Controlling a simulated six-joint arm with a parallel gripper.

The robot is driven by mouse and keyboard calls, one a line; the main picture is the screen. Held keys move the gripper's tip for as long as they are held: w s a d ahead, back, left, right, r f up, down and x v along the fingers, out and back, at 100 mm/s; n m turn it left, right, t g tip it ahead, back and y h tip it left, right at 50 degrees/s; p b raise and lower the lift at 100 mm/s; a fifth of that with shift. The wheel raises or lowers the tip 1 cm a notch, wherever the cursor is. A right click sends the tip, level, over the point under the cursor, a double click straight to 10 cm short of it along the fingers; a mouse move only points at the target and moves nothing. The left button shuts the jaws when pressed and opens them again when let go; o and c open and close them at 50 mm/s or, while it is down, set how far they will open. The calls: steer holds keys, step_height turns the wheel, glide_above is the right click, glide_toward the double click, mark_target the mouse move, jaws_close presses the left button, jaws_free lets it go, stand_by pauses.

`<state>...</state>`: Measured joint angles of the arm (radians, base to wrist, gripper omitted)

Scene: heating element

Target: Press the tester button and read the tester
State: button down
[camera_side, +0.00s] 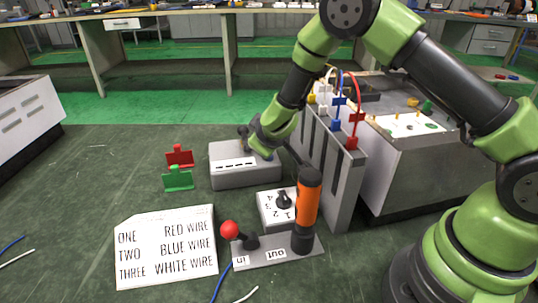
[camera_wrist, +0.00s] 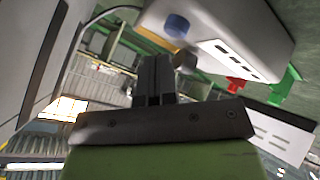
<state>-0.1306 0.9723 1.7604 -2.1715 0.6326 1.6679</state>
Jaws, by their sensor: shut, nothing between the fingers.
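The grey tester box (camera_side: 232,178) stands on the green floor left of the grey upright panel, with a white strip of small dark marks too small to read. In the wrist view the tester (camera_wrist: 262,22) is at the upper right, with a blue round button (camera_wrist: 177,27) on it. My gripper (camera_side: 244,133) is at the tester's back top edge in the side view; its wrist hides part of the box. In the wrist view my gripper's fingers (camera_wrist: 155,62) are together and empty, just below the button in the picture. I cannot tell whether they touch the tester.
Red (camera_side: 179,156) and green (camera_side: 178,179) clips stand left of the tester. A wire-list card (camera_side: 166,247), a numbered dial box (camera_side: 269,208) and a base with a red-knobbed lever (camera_side: 229,230) and orange cylinder (camera_side: 308,200) are in front. The panel (camera_side: 340,187) carries coloured wires.

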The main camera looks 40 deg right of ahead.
steer(key=shift+r, duration=2.5)
steer(key=s+d+r+m+g, duration=0.1)
steer(key=s+r+m, duration=0.1)
steer(key=s+r, duration=0.4)
steer(key=s+d+r+m, duration=0.2)
steer(key=s+r, duration=0.1)
steer(key=r, duration=0.5)
steer(key=s+a+r+m+y, duration=0.1)
steer(key=s+a+r+y, duration=0.1)
steer(key=s, duration=0.7)
steer(key=s+a+r+m+y, duration=0.1)
steer(key=s+a+y, duration=0.4)
steer(key=s, duration=0.5)
steer(key=shift+s+a+r, duration=0.15)
steer(key=shift+a+r, duration=0.2)
steer(key=shift+a, duration=0.2)
